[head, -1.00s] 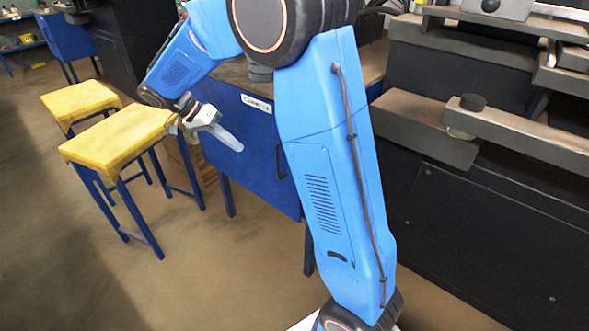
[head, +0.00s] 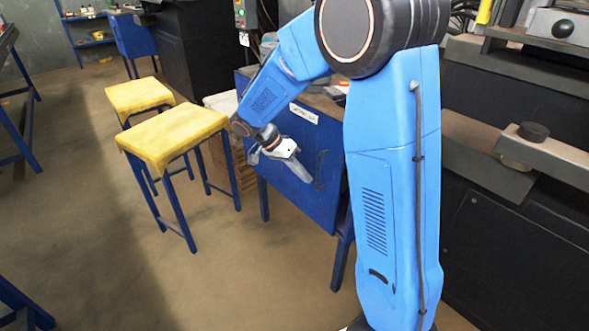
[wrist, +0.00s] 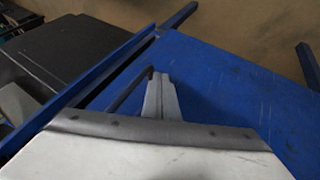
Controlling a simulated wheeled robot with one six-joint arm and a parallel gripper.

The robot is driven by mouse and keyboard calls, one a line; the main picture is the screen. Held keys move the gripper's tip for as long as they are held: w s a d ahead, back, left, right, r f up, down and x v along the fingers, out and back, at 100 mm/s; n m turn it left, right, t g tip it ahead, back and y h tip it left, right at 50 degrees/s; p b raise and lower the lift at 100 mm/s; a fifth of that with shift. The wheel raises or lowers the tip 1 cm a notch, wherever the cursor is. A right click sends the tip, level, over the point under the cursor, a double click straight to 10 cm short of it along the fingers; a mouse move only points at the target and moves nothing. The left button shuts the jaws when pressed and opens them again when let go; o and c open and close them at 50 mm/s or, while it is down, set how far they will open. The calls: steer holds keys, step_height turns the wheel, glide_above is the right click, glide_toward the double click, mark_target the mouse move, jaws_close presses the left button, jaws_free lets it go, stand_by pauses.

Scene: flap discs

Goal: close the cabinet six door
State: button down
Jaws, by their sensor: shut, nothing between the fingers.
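The blue cabinet door (head: 290,185), with a white label (head: 303,113) whose text is too small to read surely, is partly behind my arm in the head view. Its dark handle (head: 321,170) is near the right side. In the wrist view the door (wrist: 230,90) fills the right, with the dark handle (wrist: 128,90) left of my fingers. A dark gap shows between the door and a blue frame rail (wrist: 75,95). I cannot tell how far the door stands open. My gripper (head: 306,181) is shut and empty, in front of the door near the handle. It also shows in the wrist view (wrist: 161,78).
Two yellow-topped stools (head: 172,135) with blue legs stand left of the cabinet. A black machine (head: 500,230) with grey ledges stands at the right. Open floor (head: 270,285) lies in front of the cabinet and stools.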

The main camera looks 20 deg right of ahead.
mark_target(318, 185)
steer(key=shift+s+d, duration=0.3)
steer(key=shift+s, duration=0.25)
steer(key=shift+s, duration=0.1)
steer(key=s, duration=0.1)
steer(key=s+d, duration=0.1)
steer(key=s, duration=0.3)
steer(key=shift+d, duration=0.35)
steer(key=shift+s, duration=0.15)
steer(key=shift+f, duration=0.1)
